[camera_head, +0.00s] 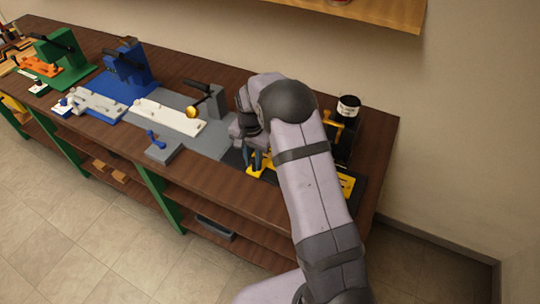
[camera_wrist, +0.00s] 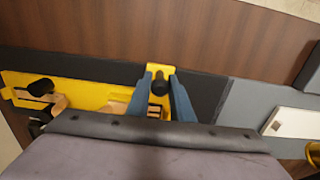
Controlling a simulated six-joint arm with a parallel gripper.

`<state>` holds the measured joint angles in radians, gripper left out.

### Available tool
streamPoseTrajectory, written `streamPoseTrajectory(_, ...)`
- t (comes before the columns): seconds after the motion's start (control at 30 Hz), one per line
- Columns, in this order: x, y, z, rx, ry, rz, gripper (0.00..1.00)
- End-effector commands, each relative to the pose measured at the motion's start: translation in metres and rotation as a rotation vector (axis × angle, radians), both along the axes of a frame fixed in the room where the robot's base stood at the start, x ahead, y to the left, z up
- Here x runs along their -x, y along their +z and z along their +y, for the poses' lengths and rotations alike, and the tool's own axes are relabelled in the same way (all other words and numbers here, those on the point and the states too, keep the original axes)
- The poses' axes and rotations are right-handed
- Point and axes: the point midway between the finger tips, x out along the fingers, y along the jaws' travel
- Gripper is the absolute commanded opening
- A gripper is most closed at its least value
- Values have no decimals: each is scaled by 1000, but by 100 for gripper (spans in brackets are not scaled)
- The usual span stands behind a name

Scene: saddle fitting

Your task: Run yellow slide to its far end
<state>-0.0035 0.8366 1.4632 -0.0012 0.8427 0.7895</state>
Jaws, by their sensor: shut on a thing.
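The yellow slide (camera_wrist: 100,95) lies flat along a dark base strip (camera_wrist: 205,92). In the wrist view its narrow end tab carries an upright black knob (camera_wrist: 158,84). My gripper (camera_wrist: 160,80) has its two blue fingers on either side of this knob and is shut on it. In the head view my gripper (camera_head: 254,161) is low over the left end of the yellow slide (camera_head: 347,184), and my arm hides the slide's middle. A second black knob (camera_wrist: 41,87) stands at the left of the wrist view.
A black fixture (camera_head: 346,145) with a yellow clamp and a black-and-white jar (camera_head: 348,106) stands behind my arm. To the left are a grey fixture (camera_head: 204,138) with a white plate, then blue (camera_head: 128,70) and green (camera_head: 60,58) ones. The dark strip beyond the slide's tab is bare.

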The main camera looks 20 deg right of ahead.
Motion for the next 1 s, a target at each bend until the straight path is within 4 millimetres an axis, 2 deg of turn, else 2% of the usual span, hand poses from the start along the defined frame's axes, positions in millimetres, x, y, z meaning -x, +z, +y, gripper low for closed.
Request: streamPoseTrajectory(1.0,17,0,-17,-1,-1,0,8)
